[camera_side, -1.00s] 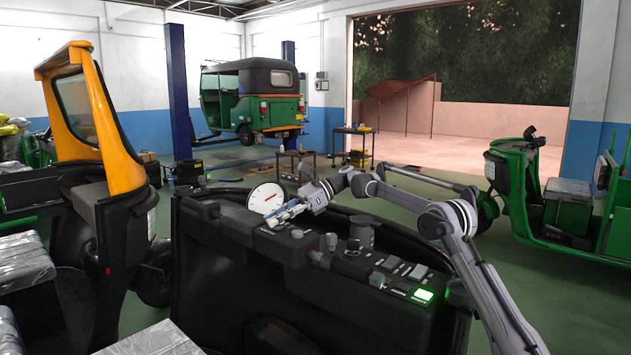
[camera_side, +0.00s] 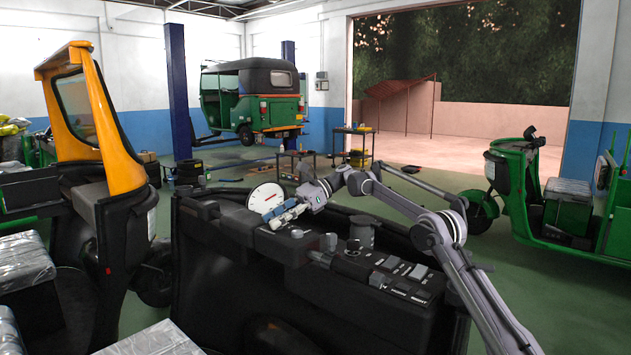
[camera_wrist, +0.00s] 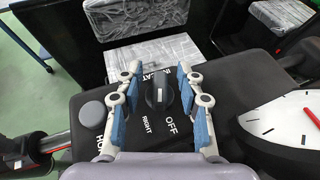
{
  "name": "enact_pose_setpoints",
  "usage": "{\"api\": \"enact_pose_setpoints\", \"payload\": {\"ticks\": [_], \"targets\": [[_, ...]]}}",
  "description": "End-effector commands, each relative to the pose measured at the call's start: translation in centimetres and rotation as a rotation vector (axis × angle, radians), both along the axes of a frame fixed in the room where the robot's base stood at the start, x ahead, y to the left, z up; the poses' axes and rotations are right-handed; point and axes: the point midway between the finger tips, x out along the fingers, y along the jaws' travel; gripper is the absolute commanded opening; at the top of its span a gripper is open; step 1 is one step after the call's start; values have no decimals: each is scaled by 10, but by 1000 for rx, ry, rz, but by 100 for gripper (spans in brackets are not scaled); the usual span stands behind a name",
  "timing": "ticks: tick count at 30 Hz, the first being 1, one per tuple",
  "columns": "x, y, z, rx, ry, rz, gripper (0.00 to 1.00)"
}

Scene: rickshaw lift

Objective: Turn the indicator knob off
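The indicator knob (camera_wrist: 158,92) is a dark round knob with a light marker line, seen in the wrist view on a black panel. The labels OFF and RIGHT are printed on its near side, and a partly hidden label is on its far side. My gripper (camera_wrist: 155,78) is open, with its blue-padded fingers on either side of the knob and a gap visible on both sides. In the side view my gripper (camera_side: 283,215) is low over the dashboard (camera_side: 225,235), beside the white dial, and hides the knob.
A white round gauge with a red needle (camera_wrist: 285,118) stands close to the right finger. A grey round button (camera_wrist: 92,116) is left of the fingers. Several switches and a dark cylinder (camera_side: 362,232) stand along the dashboard to the right in the side view.

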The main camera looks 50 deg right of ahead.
Motion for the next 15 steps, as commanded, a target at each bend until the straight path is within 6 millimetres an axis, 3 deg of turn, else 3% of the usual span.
{"api": "enact_pose_setpoints", "payload": {"ticks": [15], "targets": [[0, 0, 0, -1, 1, -161, 38]]}}
